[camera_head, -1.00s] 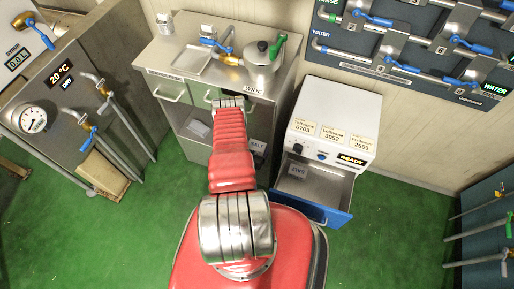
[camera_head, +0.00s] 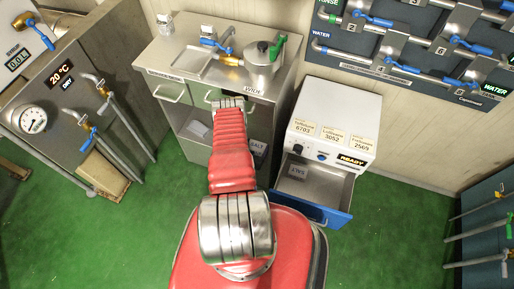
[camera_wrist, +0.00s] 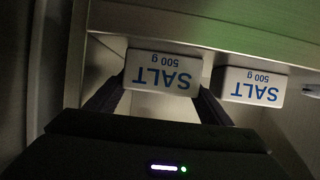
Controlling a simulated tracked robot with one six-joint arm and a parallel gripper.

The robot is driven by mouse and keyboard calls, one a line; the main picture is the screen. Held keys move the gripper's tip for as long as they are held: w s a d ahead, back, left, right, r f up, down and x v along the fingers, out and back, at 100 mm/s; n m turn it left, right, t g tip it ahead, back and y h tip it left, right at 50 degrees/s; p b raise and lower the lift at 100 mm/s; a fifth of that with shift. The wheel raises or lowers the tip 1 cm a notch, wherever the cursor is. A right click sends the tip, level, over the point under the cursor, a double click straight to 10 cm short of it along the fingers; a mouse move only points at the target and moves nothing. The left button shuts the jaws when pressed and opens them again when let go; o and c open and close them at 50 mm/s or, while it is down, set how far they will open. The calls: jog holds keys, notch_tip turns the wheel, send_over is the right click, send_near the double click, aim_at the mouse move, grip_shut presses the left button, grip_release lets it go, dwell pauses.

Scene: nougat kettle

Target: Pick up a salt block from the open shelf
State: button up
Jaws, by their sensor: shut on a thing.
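In the wrist view my gripper (camera_wrist: 160,88) has its two dark fingers at either side of a white salt block (camera_wrist: 162,73) with blue "SALT 500 g" lettering, upside down in the picture. It is shut on this block. A second salt block (camera_wrist: 249,86) sits just right of it in the shelf. In the head view my red arm reaches to the cabinet and hides the gripper.
The open blue-fronted drawer (camera_head: 325,213) of the white machine (camera_head: 335,110) stands right of the arm. A shelf board (camera_wrist: 215,30) runs close beside the blocks.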

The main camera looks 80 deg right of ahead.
aim_at(256, 145)
jog(key=shift+r, duration=0.15)
jog(key=shift+w+r, duration=0.25)
jog(key=shift+r, duration=0.2)
notch_tip(256, 145, up, 6)
jog(key=shift+r, duration=0.1)
jog(key=w, duration=0.6)
jog(key=w+d, duration=0.1)
jog(key=w, duration=0.6)
jog(key=w+d, duration=0.1)
jog(key=w, duration=0.5)
jog(key=shift+w, duration=0.25)
